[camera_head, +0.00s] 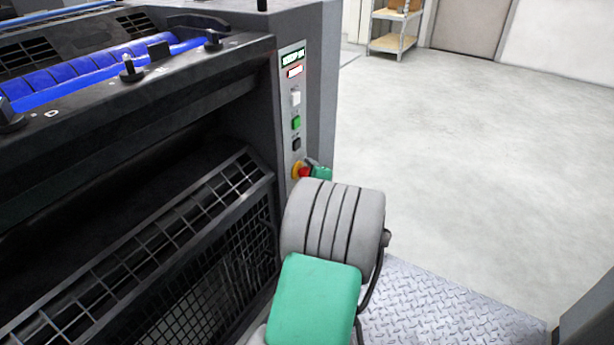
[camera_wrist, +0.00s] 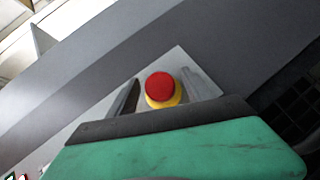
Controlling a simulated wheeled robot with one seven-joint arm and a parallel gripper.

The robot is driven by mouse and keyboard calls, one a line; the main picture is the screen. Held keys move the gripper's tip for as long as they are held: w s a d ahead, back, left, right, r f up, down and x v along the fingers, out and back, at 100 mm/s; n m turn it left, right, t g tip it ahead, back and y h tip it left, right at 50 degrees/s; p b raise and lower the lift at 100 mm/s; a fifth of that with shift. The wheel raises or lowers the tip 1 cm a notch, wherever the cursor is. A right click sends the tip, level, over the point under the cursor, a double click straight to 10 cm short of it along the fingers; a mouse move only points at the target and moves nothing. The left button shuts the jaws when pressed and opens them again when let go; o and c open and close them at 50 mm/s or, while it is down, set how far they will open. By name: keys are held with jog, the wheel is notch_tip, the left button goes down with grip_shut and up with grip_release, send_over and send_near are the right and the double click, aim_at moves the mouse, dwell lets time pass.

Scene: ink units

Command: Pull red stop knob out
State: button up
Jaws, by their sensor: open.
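The red stop knob (camera_head: 305,172) sits on a yellow base low on the machine's light control strip, below a white, a green and a black button. In the wrist view the red knob (camera_wrist: 159,86) shows its round face, with the yellow collar (camera_wrist: 163,101) around its lower side. My gripper (camera_wrist: 160,92) is open, with one finger on the left of the knob and one on the right. A gap shows on both sides of the knob. In the head view my wrist hides most of the gripper (camera_head: 312,170), and part of the knob is covered.
The dark machine (camera_head: 200,90) fills the left, with a blue roller (camera_head: 100,70) on top and a black mesh guard (camera_head: 190,260) below. A metal tread plate (camera_head: 440,310) lies at the lower right. The pale floor (camera_head: 470,150) beyond is clear; a shelf (camera_head: 393,30) stands at the back.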

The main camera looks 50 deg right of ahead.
jog(key=shift+c, duration=0.2)
grip_shut()
dwell(0.3)
dwell(0.3)
